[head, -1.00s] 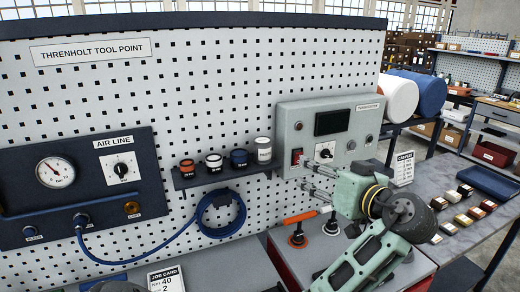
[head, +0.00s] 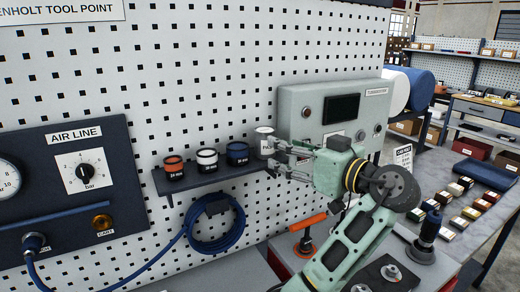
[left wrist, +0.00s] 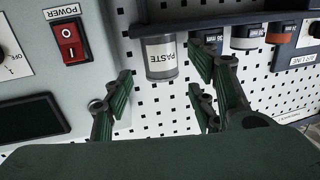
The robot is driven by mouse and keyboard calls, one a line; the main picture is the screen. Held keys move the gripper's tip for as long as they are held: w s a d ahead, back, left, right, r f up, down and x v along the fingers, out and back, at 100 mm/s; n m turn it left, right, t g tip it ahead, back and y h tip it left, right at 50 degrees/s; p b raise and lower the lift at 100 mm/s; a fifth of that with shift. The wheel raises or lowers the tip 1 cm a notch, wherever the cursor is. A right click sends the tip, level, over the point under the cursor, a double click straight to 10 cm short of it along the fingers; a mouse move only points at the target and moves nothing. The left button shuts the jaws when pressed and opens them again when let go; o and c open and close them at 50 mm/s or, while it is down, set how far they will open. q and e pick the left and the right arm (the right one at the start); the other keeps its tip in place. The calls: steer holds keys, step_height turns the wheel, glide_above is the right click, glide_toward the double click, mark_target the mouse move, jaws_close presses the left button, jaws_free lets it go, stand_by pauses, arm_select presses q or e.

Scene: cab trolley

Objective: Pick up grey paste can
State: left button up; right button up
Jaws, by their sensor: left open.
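The grey paste can (head: 264,142) stands upright at the right end of the small dark wall shelf (head: 215,178). In the left wrist view it appears upside down, a grey can (left wrist: 161,58) with a white PASTE label. My left gripper (head: 279,157) is open at the can's right side, and its fingertips overlap the can's edge in the head view. In the left wrist view the can lies ahead, between the spread fingers of the left gripper (left wrist: 160,84). I cannot tell whether a finger touches it. My right gripper is not in view.
A grey control box (head: 290,110) is on the pegboard just right. A coiled blue hose (head: 217,240) hangs below. An orange-handled tool (head: 307,223) stands below the arm.

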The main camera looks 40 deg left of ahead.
mark_target(270, 131)
arm_select(q)
steer(key=a+p, duration=0.2)
steer(key=a, duration=0.4)
steer(key=shift+w+a+p, duration=0.2)
steer(key=shift+p, duration=0.2)
steer(key=shift+a+f, duration=0.1)
steer(key=shift+a, duration=0.35)
steer(key=shift+d, duration=0.2)
steer(key=shift+c, duration=1.1)
steer(key=c, duration=0.9)
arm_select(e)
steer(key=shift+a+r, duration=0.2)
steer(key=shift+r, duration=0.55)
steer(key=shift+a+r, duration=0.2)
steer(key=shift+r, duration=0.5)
arm_select(q)
steer(key=shift+o, duration=0.2)
